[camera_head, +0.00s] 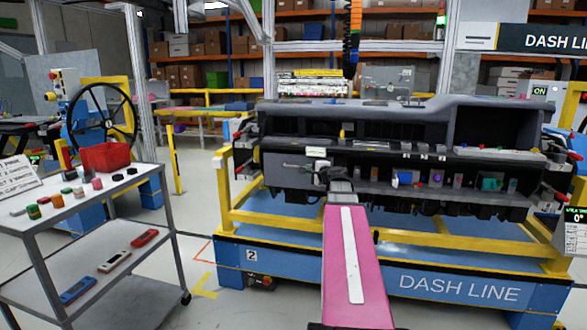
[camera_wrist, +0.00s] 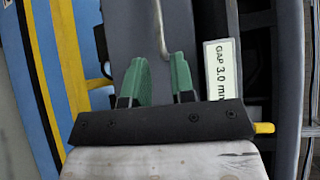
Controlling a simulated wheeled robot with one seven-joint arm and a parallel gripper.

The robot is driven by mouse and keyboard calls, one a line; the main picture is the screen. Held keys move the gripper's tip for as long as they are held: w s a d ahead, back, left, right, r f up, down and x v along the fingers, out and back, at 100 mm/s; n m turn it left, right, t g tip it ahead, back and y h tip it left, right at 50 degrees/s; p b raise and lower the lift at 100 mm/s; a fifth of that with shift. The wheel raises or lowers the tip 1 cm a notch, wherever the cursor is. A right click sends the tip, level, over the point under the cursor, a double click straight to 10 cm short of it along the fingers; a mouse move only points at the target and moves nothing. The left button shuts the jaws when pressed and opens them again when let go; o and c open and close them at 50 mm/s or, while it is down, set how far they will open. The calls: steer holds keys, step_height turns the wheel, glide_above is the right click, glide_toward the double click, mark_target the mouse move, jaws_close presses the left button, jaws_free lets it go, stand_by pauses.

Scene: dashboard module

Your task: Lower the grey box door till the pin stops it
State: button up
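The grey box door (camera_head: 283,172) is a flat panel at the lower left of the dashboard module. In the wrist view it is the dark grey surface (camera_wrist: 125,30) beyond my fingers. A thin metal bar handle (camera_wrist: 160,28) runs along it, and its near end lies in line with the gap between my fingertips. My gripper (camera_head: 318,172) is at the door's right part in the head view. In the wrist view its two green fingers (camera_wrist: 158,75) stand apart with a narrow gap. I cannot tell whether they touch the handle. No stop pin can be made out.
A "GAP 3.0" label (camera_wrist: 220,75) sits beside the door. A shelf of small parts (camera_head: 430,187) lies right of my gripper. Yellow rails (camera_head: 270,217) and the blue base (camera_head: 450,285) are below. A grey cart (camera_head: 100,205) stands at left, with clear floor between.

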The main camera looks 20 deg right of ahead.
mark_target(298, 167)
steer(key=x, duration=1)
steer(key=shift+w, duration=0.1)
steer(key=shift+a, duration=0.1)
jaws_close()
